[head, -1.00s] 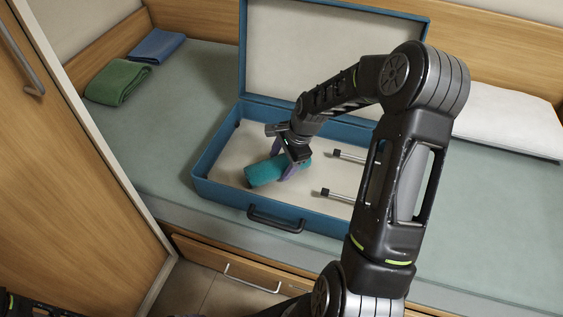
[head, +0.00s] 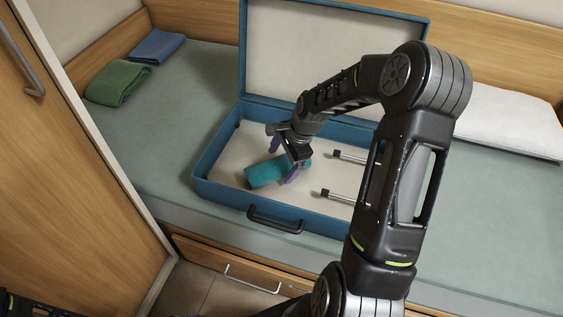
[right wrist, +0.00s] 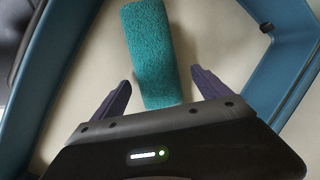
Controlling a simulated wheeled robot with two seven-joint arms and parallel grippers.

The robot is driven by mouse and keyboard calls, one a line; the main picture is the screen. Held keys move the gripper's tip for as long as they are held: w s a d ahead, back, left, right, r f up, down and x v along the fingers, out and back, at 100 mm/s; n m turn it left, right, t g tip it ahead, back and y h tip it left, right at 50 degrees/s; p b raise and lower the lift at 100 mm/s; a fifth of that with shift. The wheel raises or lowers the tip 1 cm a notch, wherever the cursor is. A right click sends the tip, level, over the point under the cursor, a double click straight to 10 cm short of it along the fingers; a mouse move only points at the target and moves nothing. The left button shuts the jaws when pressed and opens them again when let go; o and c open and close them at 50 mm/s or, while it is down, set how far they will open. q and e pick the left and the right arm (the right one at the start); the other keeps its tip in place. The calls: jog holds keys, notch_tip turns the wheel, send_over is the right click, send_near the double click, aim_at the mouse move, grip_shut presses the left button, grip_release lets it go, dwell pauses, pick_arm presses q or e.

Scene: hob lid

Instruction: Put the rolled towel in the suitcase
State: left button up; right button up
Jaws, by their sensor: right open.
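A teal rolled towel (head: 265,172) lies on the light inner floor of the open blue suitcase (head: 205,190). My right gripper (head: 283,162) is inside the suitcase, right at the towel, with its purple fingers apart. In the right wrist view the towel (right wrist: 148,50) lies lengthwise ahead, its near end between the spread fingertips (right wrist: 158,85) with gaps on both sides. The suitcase wall (right wrist: 275,75) also shows there. The gripper body hides part of the towel's near end. At the lower left corner of the head view only a dark bit of my own body shows; my left gripper does not.
The suitcase lid stands up at the back. Two metal rods (head: 345,156) with dark ends lie in the suitcase's right part, partly behind my arm. Folded green (head: 118,82) and blue (head: 158,46) cloths lie on the bed at left. A pillow (head: 510,120) lies at right.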

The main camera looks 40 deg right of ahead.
pick_arm(q)
jog(key=shift+r+p, duration=0.8)
jog(key=shift+r, duration=0.1)
pick_arm(e)
jog(key=v, duration=1.1)
jog(key=shift+r, duration=0.25)
